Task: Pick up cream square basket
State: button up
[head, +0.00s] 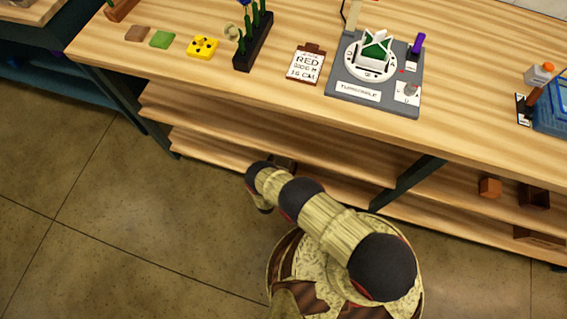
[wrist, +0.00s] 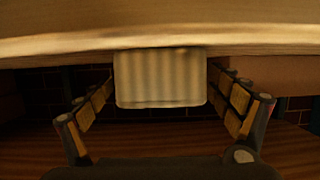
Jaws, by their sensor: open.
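A cream, ribbed, square-sided basket (wrist: 160,88) shows in the middle of the wrist view, just below a pale wooden edge. My gripper (wrist: 160,76) is open, with one finger to the left of the basket and one to the right. Gaps show between the fingers and the basket's sides; I cannot tell how deep it sits between them. In the head view my gripper (head: 284,162) is mostly hidden by my arm, at the front of the shelves below the tabletop. The basket cannot be made out there.
A pale wooden board (wrist: 250,38) crosses above the basket, close to it. Small brown boxes (head: 490,187) sit on the shelf at right. Floor is clear at left.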

jog(key=shift+w+d+f, duration=0.15)
jog(key=shift+w, duration=0.35)
jog(key=shift+c, duration=0.5)
jog(key=c, duration=1.1)
jog(key=shift+c, duration=0.6)
